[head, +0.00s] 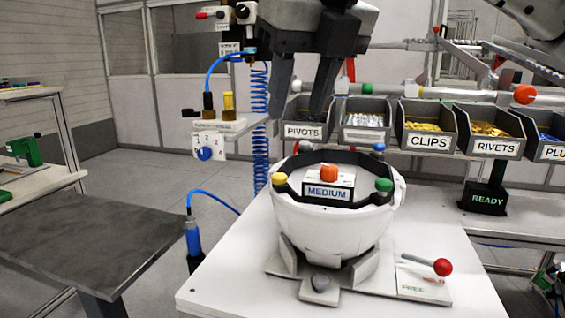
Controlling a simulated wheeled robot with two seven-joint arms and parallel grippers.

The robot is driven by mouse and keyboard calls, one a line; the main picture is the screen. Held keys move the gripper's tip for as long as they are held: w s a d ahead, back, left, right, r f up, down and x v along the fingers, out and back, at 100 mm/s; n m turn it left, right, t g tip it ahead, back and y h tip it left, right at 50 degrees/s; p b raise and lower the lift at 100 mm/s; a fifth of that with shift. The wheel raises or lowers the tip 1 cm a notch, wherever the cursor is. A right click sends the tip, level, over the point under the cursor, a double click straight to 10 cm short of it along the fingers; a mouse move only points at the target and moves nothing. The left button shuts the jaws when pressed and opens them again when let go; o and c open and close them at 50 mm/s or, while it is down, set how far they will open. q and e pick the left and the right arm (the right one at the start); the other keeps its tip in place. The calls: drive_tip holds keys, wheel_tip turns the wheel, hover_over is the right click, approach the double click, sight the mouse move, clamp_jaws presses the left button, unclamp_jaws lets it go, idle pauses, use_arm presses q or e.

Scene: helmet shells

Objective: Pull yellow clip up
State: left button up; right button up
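A white helmet shell (330,225) sits upside down in a grey holder on the white table. A yellow knob (280,182), which looks like the yellow clip, is at the left front of its black inner ring. My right gripper (297,112) hangs from the top of the view. Its two dark fingers point down and are apart, with nothing visible between them. They appear above and behind the shell's rear rim, well clear of the yellow knob in the picture. My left gripper is not in view.
The ring also has a green knob (384,185), a red one and a blue one. An orange-topped "MEDIUM" block (328,188) stands inside. A red-ball lever (442,267) is at right. Parts bins (430,140) line the back. A blue coiled hose (260,125) hangs left.

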sight(279, 175)
drive_tip(key=x, duration=1)
drive_tip(key=shift+w+a+f, duration=0.1)
drive_tip(key=shift+f, duration=0.15)
clamp_jaws()
